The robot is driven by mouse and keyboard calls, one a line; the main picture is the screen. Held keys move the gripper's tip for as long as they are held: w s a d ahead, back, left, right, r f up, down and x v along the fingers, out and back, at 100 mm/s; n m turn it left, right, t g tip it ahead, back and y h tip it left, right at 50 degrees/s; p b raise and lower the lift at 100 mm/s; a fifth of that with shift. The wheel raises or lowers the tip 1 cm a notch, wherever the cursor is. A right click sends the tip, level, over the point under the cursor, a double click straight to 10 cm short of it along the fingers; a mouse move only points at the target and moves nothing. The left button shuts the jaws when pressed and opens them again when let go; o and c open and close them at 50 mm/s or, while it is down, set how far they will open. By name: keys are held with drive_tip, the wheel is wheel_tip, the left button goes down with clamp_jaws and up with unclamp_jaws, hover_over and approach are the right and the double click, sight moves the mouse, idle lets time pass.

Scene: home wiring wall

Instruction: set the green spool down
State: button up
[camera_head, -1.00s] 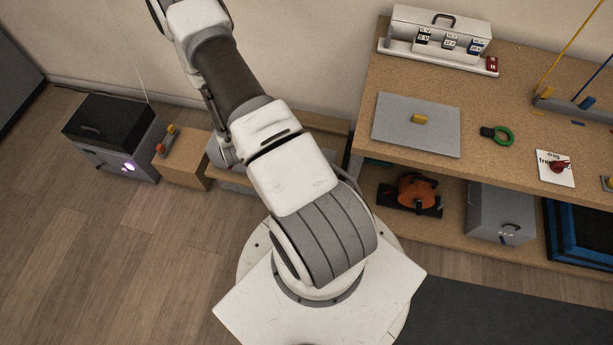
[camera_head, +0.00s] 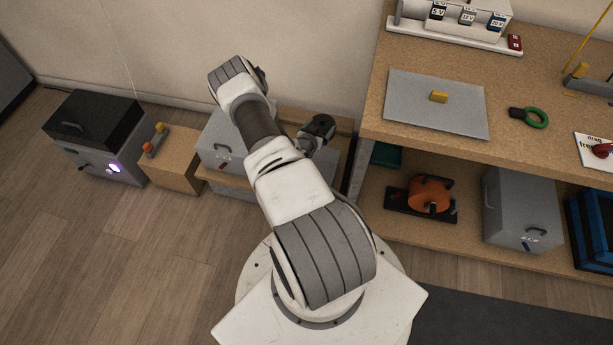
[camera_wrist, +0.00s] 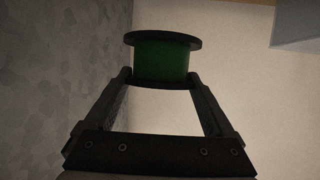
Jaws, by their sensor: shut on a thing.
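The green spool (camera_wrist: 160,62), with dark flanges, shows in the wrist view between the fingertips of my gripper (camera_wrist: 158,80). My gripper is shut on it, one finger at each side. The spool is held off any surface that I can see, with a pale wall behind it and a grey mottled surface at left. In the head view a dark end part of my arm shows over the low wooden shelf (camera_head: 342,128), left of the bench. The spool and fingertips cannot be made out there.
The wooden bench (camera_head: 545,70) at right holds a grey plate (camera_head: 410,108) with a yellow block and a green-handled tool (camera_head: 536,118). Its lower shelf holds an orange device (camera_head: 430,193) and a grey box (camera_head: 522,210). A grey box (camera_head: 222,145) stands behind my arm.

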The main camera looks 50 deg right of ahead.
drive_tip(key=shift+f, duration=0.45)
drive_tip(key=w+a+f+b, duration=0.4)
drive_tip(key=a+f+b, duration=0.2)
drive_tip(key=a+f, duration=0.4)
drive_tip(key=shift+w+f, duration=0.2)
drive_tip(key=shift+w, duration=0.15)
drive_tip(key=shift+a+f, duration=0.1)
drive_tip(key=shift+f, duration=0.5)
drive_tip(key=o, duration=1.3)
drive_tip(key=shift+o, duration=0.2)
